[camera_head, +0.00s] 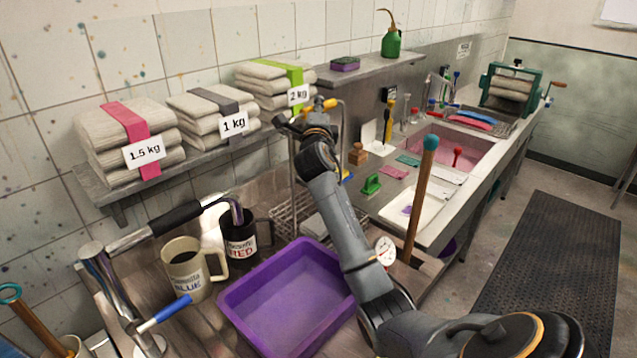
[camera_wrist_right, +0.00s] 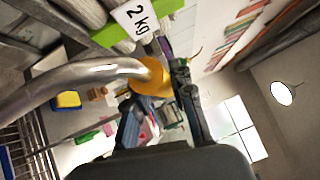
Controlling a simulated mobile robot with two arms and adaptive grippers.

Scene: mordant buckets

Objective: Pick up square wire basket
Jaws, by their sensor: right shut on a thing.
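The square wire basket (camera_head: 283,222) is in the head view behind the purple tub, partly hidden by my right arm. Its tall metal handle rises to a yellow grip at the top. I cannot tell whether the basket touches the counter. My left gripper is not in view.
A purple tub (camera_head: 290,300), a cream mug (camera_head: 187,268) and a dark mug (camera_head: 240,242) stand close by. A wall shelf (camera_head: 190,160) holds towel stacks behind my gripper. A wooden stick (camera_head: 419,200) stands right of my arm.

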